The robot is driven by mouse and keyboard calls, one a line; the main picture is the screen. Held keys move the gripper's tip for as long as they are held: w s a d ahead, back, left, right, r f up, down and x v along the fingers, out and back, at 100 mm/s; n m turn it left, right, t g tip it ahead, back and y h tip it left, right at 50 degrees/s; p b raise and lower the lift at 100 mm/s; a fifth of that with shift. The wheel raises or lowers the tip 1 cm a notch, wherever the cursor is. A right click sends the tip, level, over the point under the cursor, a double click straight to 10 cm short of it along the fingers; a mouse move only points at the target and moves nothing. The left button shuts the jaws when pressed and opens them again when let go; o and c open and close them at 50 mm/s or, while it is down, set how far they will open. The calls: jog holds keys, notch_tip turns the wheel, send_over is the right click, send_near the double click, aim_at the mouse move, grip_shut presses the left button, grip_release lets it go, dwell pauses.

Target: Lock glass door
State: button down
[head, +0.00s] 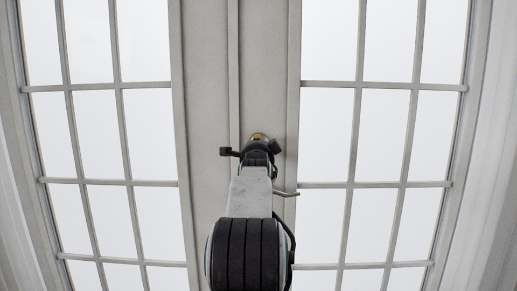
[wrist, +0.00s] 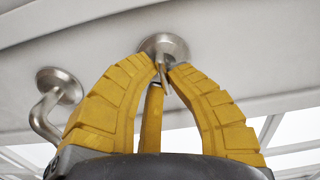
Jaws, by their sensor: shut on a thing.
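The glass door is a white-framed double door with gridded panes; its right leaf (head: 330,130) and left leaf (head: 90,135) meet at the middle in the head view. My gripper (wrist: 165,70) reaches up to the door frame in the wrist view. Its yellow fingers are closed around the small metal turn piece of a round lock plate (wrist: 163,45). The fingertips hide most of the turn piece. In the head view, my gripper (head: 258,137) is at the central frame strip and covers the lock.
A metal lever handle (wrist: 47,115) on its own round plate is beside the lock in the wrist view, close to one finger. It also shows in the head view (head: 287,193), beside my arm. Both leaves look closed.

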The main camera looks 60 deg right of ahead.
jog(key=shift+s+r+n+b, duration=0.1)
jog(key=shift+n+b, duration=0.4)
jog(key=shift+n, duration=3.75)
jog(key=shift+r+n+b, duration=0.1)
jog(key=shift+n+b, duration=0.4)
jog(key=shift+n, duration=3.75)
jog(key=c, duration=1.2)
grip_release()
jog(key=v, duration=1.2)
jog(key=shift+f, duration=0.1)
